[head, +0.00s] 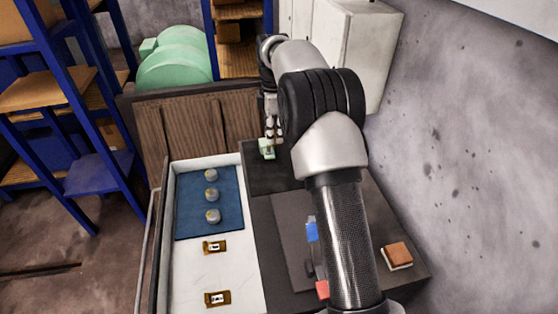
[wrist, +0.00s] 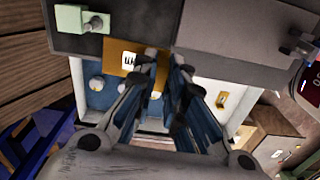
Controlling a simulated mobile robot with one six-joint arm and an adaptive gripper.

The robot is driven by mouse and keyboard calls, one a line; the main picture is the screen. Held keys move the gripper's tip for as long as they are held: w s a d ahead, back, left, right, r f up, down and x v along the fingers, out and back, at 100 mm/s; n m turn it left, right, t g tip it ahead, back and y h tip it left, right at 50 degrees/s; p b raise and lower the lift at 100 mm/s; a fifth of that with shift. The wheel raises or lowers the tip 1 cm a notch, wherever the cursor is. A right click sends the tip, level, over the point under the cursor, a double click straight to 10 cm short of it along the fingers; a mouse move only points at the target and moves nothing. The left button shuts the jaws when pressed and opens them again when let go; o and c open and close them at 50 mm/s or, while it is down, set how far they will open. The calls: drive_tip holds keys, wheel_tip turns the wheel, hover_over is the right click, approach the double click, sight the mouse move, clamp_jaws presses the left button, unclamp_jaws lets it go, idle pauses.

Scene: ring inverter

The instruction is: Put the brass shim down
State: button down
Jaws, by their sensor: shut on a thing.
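My gripper (head: 271,132) hangs over the far end of the bench, close above a pale green block. In the wrist view, my gripper (wrist: 165,60) is shut on a brass shim (wrist: 130,62) with a white label. The shim sticks out to the left of the fingertips, and part of it is hidden behind them. The held shim cannot be made out in the head view. Two other brass shims (head: 216,247) (head: 217,298) lie flat on the white tray (head: 188,270). One shim on the tray also shows in the wrist view (wrist: 222,100).
The pale green block (head: 266,150) stands on a dark pad (head: 275,178). Three round metal pieces (head: 211,195) sit on a blue mat (head: 190,220). A blue part (head: 312,231), a red part (head: 322,289) and a brown block (head: 398,254) are near my arm. A grey wall is right.

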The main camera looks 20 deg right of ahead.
drive_tip(key=shift+w+d+r, duration=0.15)
drive_tip(key=shift+d, duration=0.05)
drive_tip(key=shift+n, duration=0.3)
wheel_tip(320, 180, down, 20)
drive_tip(key=b, duration=0.5)
drive_tip(key=shift+r, duration=0.2)
drive_tip(key=c, duration=2.1)
unclamp_jaws()
drive_tip(key=shift+f, duration=0.2)
drive_tip(key=o, duration=0.5)
drive_tip(key=shift+c, duration=0.2)
